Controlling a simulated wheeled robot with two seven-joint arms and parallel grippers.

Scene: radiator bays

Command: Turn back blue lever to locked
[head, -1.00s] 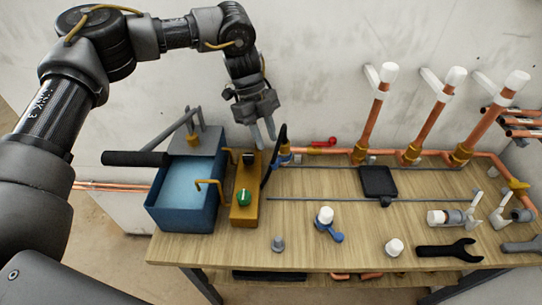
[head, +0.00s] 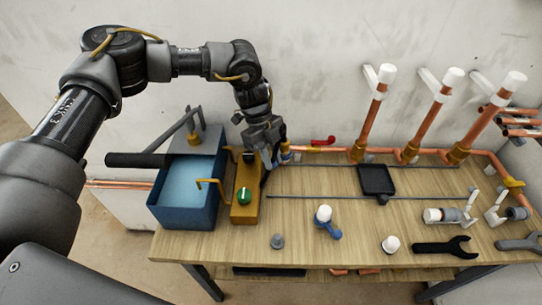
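A blue part (head: 286,155), which looks like the blue lever, sits at the left end of the copper pipe run at the back of the bench. It is small and partly covered, so its angle is unclear. My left gripper (head: 272,163) points down just left of it, low behind the yellow box. Its fingers are close to the blue part; I cannot tell whether they touch it or how far apart they are. My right gripper is not in view.
A blue water tank (head: 187,205) and the yellow box with a green knob (head: 243,195) stand at left. A red lever (head: 323,141) is on the pipe. Upright copper pipes (head: 368,125) rise behind. A blue fitting with white cap (head: 325,222) and wrench (head: 445,247) lie in front.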

